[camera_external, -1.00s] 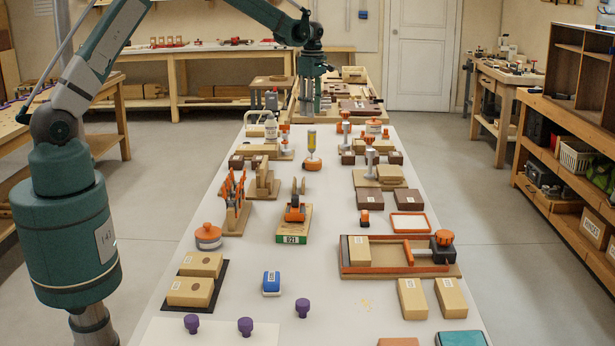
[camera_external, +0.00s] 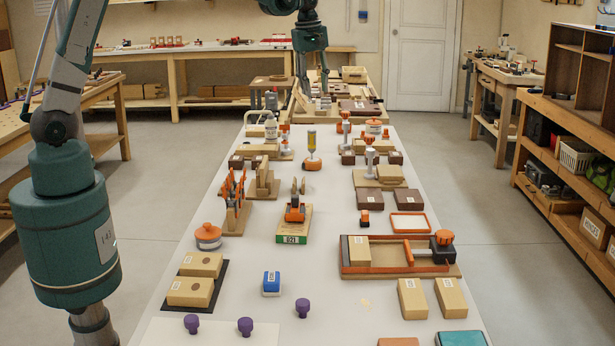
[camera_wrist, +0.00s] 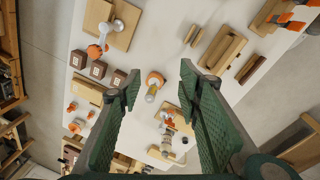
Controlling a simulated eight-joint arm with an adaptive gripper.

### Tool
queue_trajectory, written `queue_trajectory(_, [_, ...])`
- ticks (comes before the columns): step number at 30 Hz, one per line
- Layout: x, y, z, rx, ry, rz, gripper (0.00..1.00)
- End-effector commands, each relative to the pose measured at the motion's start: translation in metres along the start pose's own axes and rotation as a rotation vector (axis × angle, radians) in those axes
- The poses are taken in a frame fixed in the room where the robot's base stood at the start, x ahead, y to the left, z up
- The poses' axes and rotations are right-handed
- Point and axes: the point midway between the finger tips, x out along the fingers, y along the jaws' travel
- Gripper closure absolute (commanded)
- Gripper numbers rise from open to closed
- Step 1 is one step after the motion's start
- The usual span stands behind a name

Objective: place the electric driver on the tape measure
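The electric driver, which I take to be the yellow-and-grey tool with an orange foot (camera_external: 312,152), stands upright on the bench beyond its middle. In the wrist view the driver (camera_wrist: 153,86) shows between my fingers but well below them, not touched. My gripper (camera_external: 315,92) hangs above the far part of the bench; in the wrist view my gripper (camera_wrist: 158,78) has its green fingers spread and empty. I cannot surely tell which item is the tape measure; a small orange-and-black block (camera_external: 365,218) right of the bench's middle may be it.
Wooden fixtures with orange clamps, such as the one at left (camera_external: 235,205), and dark blocks (camera_external: 369,198) crowd the bench (camera_external: 330,270). A blue block (camera_external: 271,283) and purple knobs (camera_external: 302,307) lie near the front. Bare white surface surrounds the driver's foot.

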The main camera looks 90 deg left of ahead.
Motion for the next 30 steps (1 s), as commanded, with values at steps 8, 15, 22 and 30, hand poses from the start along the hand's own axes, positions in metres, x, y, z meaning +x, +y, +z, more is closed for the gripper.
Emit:
queue_trajectory(8, [-0.045, -0.038, 0.061, 0.219, 0.002, 0.053, 0.65])
queue_trajectory(15, [-0.076, -0.074, 0.107, 0.407, 0.008, 0.102, 0.65])
queue_trajectory(22, [-0.102, -0.115, 0.146, 0.586, 0.017, 0.147, 0.65])
queue_trajectory(30, [-0.125, -0.166, 0.187, 0.795, 0.034, 0.204, 0.65])
